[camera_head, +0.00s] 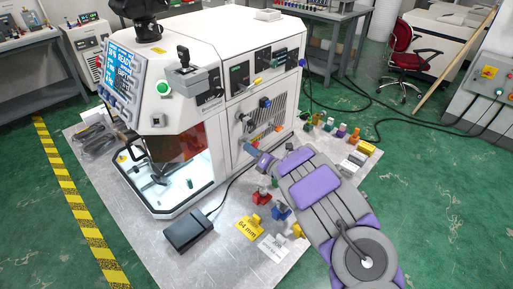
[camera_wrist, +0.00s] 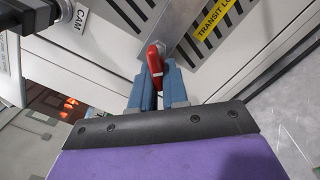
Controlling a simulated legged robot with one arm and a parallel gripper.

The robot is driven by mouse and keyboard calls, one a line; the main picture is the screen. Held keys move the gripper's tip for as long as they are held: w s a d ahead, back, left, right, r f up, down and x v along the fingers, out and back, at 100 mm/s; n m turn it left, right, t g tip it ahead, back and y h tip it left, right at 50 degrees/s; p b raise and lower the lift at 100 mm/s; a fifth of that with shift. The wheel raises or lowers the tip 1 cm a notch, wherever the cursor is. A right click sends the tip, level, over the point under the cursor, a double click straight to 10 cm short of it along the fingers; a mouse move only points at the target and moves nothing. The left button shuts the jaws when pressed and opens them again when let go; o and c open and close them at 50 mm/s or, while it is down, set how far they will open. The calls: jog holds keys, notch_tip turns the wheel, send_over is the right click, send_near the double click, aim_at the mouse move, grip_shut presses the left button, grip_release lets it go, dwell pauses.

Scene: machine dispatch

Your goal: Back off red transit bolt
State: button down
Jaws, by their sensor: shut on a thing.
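The red transit bolt (camera_wrist: 154,57) stands out from a grey metal plate on the white machine in the wrist view. A yellow label (camera_wrist: 212,20) reading "TRANSIT LO…" is to its right; the rest is cut off. My gripper (camera_wrist: 160,88) has its two blue fingers shut on the bolt, one on each side. In the head view, my gripper (camera_head: 256,153) reaches the lower side of the machine (camera_head: 228,140), below the vented panel.
Colored parts, including a red one (camera_head: 261,197) and a yellow "64 mm" block (camera_head: 248,229), stand on the metal base plate close to my arm. A black pedal (camera_head: 188,231) with a cable lies in front.

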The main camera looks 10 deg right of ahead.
jog(key=n, duration=0.3)
jog(key=shift+w+d+n, duration=0.25)
jog(key=shift+n, duration=0.05)
jog(key=c, duration=1.3)
grip_release()
jog(key=shift+w+f, duration=0.15)
jog(key=shift+f, duration=0.05)
jog(key=shift+o, duration=1.2)
jog(key=shift+s, duration=0.2)
jog(key=v, duration=0.4)
jog(key=shift+c, duration=0.8)
